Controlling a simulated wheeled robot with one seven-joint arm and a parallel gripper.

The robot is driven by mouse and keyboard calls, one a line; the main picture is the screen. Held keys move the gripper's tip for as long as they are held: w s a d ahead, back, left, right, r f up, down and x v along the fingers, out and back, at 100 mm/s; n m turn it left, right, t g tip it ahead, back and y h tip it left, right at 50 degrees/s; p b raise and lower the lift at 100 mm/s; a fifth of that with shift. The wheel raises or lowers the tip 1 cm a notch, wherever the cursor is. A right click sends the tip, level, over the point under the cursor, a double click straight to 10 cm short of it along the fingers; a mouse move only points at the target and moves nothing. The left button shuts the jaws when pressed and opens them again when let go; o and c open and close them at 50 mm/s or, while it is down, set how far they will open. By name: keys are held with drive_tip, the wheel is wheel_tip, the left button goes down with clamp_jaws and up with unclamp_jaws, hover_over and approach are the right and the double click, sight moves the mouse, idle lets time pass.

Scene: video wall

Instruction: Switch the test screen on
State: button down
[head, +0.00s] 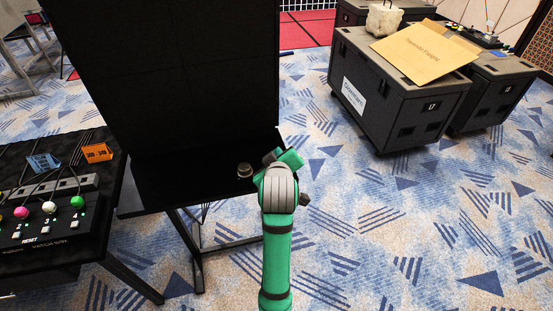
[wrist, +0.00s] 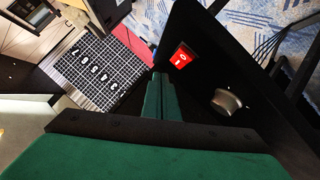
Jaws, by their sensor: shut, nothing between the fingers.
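The test screen (head: 190,70) is a large black panel, dark on the side facing me, standing on a black table (head: 150,190). A red rocker switch (wrist: 182,55) with white marks is set in a black surface in the wrist view. I cannot tell which way it is tipped. My gripper's green fingers (wrist: 158,80) are shut together and empty. Their tips are just left of the switch in that view, and a gap shows between them. In the head view, my arm hides the fingers and the switch is not visible.
A small round metal thing (head: 244,170) sits on the black table. A silver piece (wrist: 228,101) lies right of my fingers in the wrist view. A patch box (head: 45,232) with coloured knobs is at left. Wheeled cases (head: 390,95) stand at upper right. Carpet at right is clear.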

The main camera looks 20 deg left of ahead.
drive_tip(key=shift+w+f, duration=0.15)
drive_tip(key=shift+f, duration=0.45)
drive_tip(key=shift+a, duration=0.15)
idle(1.5)
drive_tip(key=shift+f, duration=0.35)
drive_tip(key=shift+w+f, duration=0.2)
drive_tip(key=shift+f, duration=0.2)
idle(0.7)
drive_tip(key=shift+r, duration=0.15)
drive_tip(key=shift+s+r, duration=0.2)
drive_tip(key=shift+r, duration=0.45)
drive_tip(key=shift+r, duration=0.1)
drive_tip(key=shift+s+d+r, duration=0.2)
drive_tip(key=shift+r, duration=0.55)
drive_tip(key=shift+s+d+r, duration=0.15)
drive_tip(key=shift+s+r, duration=0.1)
drive_tip(key=shift+r, duration=0.55)
drive_tip(key=shift+s+d+r, duration=0.2)
drive_tip(key=shift+r, duration=0.55)
drive_tip(key=shift+a, duration=0.1)
